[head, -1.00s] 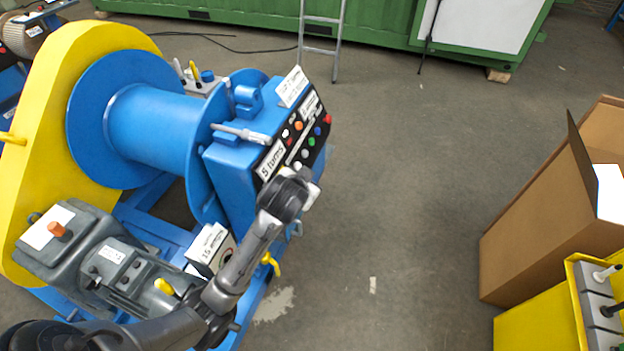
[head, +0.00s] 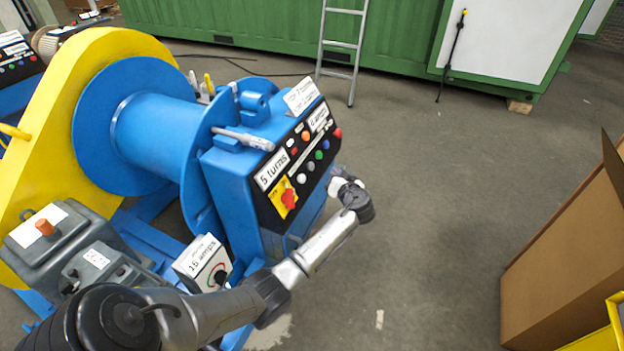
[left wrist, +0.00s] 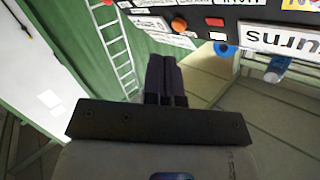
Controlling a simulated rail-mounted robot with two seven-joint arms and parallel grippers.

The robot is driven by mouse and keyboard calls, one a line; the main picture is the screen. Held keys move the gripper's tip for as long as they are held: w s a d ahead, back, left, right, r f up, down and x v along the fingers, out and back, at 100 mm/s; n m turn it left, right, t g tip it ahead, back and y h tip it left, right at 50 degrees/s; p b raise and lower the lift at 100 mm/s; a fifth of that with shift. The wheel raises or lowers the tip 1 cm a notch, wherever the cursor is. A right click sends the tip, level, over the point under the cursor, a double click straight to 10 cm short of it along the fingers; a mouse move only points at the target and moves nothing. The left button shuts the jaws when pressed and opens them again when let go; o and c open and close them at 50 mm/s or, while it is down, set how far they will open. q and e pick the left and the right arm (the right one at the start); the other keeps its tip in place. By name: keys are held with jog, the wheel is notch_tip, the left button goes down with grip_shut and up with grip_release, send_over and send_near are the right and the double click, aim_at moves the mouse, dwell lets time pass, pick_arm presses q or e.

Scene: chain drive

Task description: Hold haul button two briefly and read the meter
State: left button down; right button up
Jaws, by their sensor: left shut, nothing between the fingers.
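The blue winch's control panel (head: 300,165) has a black face with several coloured buttons. They include an orange one (head: 305,136), a red one (head: 338,133), a blue one (head: 326,145) and a green one (head: 319,155). I cannot read which is haul button two. A card on the panel reads "5 turns" (head: 271,170). A white meter box (head: 205,262) lower down reads "16 amps". My left gripper (head: 341,186) is just right of the panel's lower edge. In the left wrist view its fingers (left wrist: 166,66) are shut and empty, apart from the upside-down panel (left wrist: 230,12).
A red knob on a yellow plate (head: 289,198) sits low on the panel. The blue drum (head: 155,135) and yellow guard (head: 50,100) are at left. A cardboard box (head: 565,260) stands at right. A ladder (head: 341,45) leans behind. The floor between is clear.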

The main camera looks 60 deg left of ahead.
aim_at(302, 179)
pick_arm(q)
jog(key=shift+n, duration=0.4)
jog(key=shift+a+f, duration=0.1)
jog(key=s+a+f+b, duration=0.1)
jog(key=s+a+f, duration=0.2)
jog(key=a, duration=0.3)
jog(key=shift+s+f, duration=0.4)
jog(key=shift+s, duration=0.3)
jog(key=shift+a, duration=0.1)
dwell(0.3)
dwell(0.9)
